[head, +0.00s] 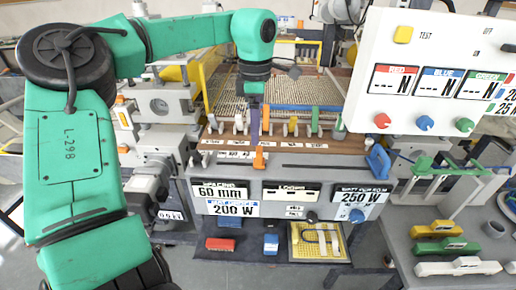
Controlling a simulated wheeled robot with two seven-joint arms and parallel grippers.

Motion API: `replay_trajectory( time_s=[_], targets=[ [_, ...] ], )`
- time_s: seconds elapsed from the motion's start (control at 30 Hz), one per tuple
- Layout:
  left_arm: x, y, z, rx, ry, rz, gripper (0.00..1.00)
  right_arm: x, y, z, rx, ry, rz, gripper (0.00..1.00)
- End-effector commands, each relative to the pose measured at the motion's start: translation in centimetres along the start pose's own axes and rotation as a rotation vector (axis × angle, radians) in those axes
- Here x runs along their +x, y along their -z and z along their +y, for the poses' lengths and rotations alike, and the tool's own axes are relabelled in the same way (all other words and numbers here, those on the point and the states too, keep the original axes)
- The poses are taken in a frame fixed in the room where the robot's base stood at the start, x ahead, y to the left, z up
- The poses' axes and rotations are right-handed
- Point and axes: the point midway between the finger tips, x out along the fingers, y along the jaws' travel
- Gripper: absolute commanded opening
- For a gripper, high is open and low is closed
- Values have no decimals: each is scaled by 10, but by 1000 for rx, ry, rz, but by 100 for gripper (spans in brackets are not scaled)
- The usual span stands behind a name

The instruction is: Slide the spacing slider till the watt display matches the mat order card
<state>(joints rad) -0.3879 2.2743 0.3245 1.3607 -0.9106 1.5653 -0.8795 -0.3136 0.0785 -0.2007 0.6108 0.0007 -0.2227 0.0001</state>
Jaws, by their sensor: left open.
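The spacing slider's orange knob (260,159) stands on the ledge of the grey front panel, left of a long dark slot. My left gripper (256,138) points down from above, right at the knob; it is open, and its narrow fingers overlap the knob's top in the picture. I cannot tell whether they touch it. The spacing display (219,190) reads 60 mm. The watt display (232,209) below it reads 200 W. The mat order card (357,203) at the right of the panel reads 250 W. My right gripper is not in view.
A row of coloured levers (292,126) stands behind the knob. A blue handle (378,161) stands at the slot's right end. A white panel (440,75) with red, blue and green knobs rises at the right. Coloured clamps (445,246) lie at lower right.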

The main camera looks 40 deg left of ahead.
Motion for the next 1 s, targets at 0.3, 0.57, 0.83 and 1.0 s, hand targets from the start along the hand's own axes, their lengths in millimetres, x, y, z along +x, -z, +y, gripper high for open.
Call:
replay_trajectory(
  time_s=[0.3, 0.57, 0.83, 1.0],
  targets=[
    [69, 0, 0, -1, 3, 1, 75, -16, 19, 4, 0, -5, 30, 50],
    [79, 0, 0, -1, 0, 0, 75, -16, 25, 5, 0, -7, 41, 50],
    [78, 0, 0, -1, 0, -1, 0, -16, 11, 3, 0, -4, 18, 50],
    [78, 0, 0, -1, 0, -1, 0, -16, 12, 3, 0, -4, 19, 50]
  ],
)
